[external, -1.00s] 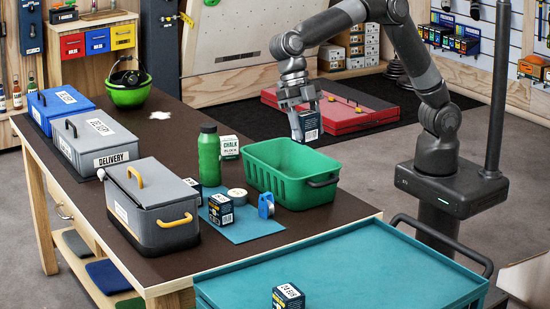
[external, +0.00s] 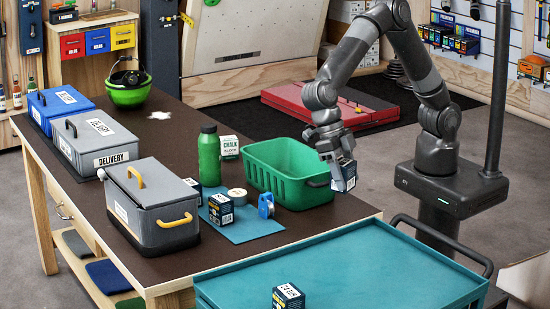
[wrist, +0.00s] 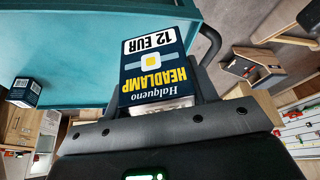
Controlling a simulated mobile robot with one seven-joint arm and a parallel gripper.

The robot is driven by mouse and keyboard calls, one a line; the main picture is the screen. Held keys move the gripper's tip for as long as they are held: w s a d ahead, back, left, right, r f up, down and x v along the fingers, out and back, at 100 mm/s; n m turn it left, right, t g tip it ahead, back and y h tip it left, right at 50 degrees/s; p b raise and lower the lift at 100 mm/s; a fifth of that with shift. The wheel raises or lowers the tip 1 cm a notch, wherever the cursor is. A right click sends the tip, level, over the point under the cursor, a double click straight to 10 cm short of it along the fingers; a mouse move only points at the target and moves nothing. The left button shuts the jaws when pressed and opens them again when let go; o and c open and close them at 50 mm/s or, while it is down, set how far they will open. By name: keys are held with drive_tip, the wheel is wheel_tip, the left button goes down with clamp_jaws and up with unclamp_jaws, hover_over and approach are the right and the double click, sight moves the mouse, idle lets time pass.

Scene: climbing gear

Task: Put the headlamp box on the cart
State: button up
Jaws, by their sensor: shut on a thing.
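My gripper (external: 328,150) is shut on a dark blue headlamp box (external: 344,176). The box also shows in the wrist view (wrist: 155,62), with its HEADLAMP lettering and a 12 EUR label. In the external view it hangs in the air just right of the green bin, above the floor between table and my base. The teal cart (external: 345,265) stands at the front, lower than and apart from the held box. Its top also shows in the wrist view (wrist: 75,40). A similar dark box (external: 288,298) sits on the cart's near part.
A green bin (external: 262,178) stands at the table's right edge. A green bottle (external: 209,157) and chalk box (external: 229,147) stand behind. The cart's middle and right are clear; a dark handle (external: 452,245) rises at its far edge.

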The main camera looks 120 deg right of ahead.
drive_tip(key=a+f, duration=0.2)
drive_tip(key=a, duration=0.1)
drive_tip(key=a+f, duration=0.3)
drive_tip(key=a, duration=0.1)
drive_tip(key=w+a+f, duration=0.1)
drive_tip(key=a+f, duration=0.1)
drive_tip(key=a, duration=0.2)
drive_tip(key=shift+a+f, duration=0.15)
drive_tip(key=shift+a, duration=0.05)
drive_tip(key=shift+f, duration=2)
drive_tip(key=shift+f, duration=0.2)
drive_tip(key=o, duration=1)
